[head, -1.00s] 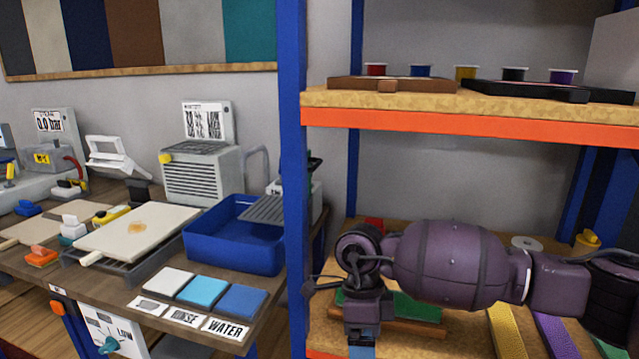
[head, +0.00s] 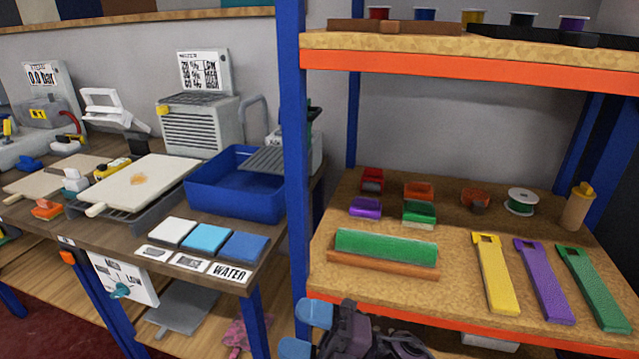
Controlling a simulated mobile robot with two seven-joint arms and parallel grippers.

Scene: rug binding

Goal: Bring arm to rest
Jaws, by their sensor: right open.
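My right gripper (head: 306,331) shows at the bottom of the head view, in front of the lower shelf's front edge. Its two blue fingertips stand apart with nothing between them, so it is open and empty. The rest of my right arm is cut off by the bottom edge of the picture. My left gripper is not in view.
The lower shelf (head: 375,290) holds a green roll (head: 385,246) on a wooden base, yellow (head: 494,275), purple (head: 543,282) and green (head: 595,290) strips, and several small coloured pieces. A blue upright (head: 292,150) divides it from the workbench, with its blue tray (head: 235,204).

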